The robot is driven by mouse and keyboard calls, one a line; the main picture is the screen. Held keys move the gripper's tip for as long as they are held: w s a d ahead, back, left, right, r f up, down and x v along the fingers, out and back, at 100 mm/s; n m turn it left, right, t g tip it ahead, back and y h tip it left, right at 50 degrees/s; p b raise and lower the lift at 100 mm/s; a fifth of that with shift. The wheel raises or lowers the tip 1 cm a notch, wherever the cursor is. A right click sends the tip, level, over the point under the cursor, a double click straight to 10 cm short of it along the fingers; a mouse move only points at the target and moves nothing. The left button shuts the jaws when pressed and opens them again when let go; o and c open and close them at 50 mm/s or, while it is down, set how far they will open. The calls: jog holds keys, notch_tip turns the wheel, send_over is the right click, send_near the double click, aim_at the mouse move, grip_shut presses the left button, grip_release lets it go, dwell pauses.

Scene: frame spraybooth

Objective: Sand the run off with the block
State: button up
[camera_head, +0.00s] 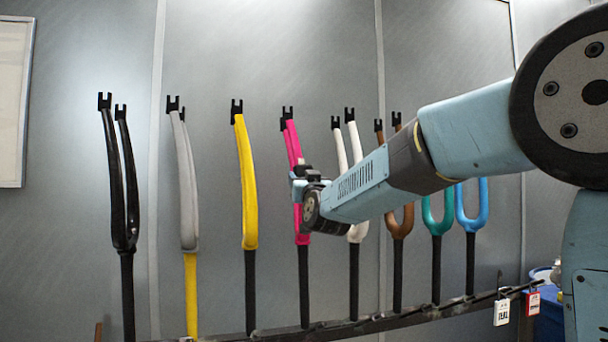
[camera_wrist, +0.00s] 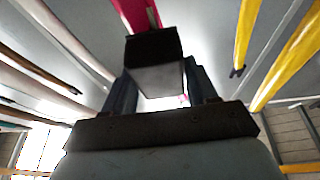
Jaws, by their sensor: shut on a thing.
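The pink fork (camera_head: 292,143) hangs in the rack on a dark steerer, in the middle of the row; part of it shows at the top of the wrist view (camera_wrist: 138,14). My gripper (camera_head: 303,185) is in front of its lower part and hides some of it. In the wrist view my gripper (camera_wrist: 160,92) is shut on a dark block (camera_wrist: 154,47) with a paler grey face. The block overlaps the pink fork there; I cannot tell whether they touch. I cannot make out a paint run on any fork.
Black (camera_head: 124,190), grey (camera_head: 186,190) and yellow (camera_head: 245,180) forks stand left of the pink one. White, brown (camera_head: 402,222), teal and blue forks stand to the right, partly behind my arm. A dark rail (camera_head: 370,325) runs below, with a white tag (camera_head: 501,312) and a red tag.

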notch_tip(320, 180, down, 7)
jog(key=shift+s+d+f, duration=0.15)
jog(key=shift+s+d, duration=0.05)
jog(key=shift+s, duration=0.05)
dwell(0.9)
jog(key=s+d, duration=0.1)
jog(key=s, duration=0.5)
jog(key=shift+d+r, duration=0.2)
jog(key=shift+d, duration=0.05)
dwell(0.3)
jog(key=s, duration=0.2)
jog(key=shift+s+d, duration=0.35)
jog(key=shift+s, duration=0.05)
jog(key=shift+s, duration=0.1)
dwell(0.8)
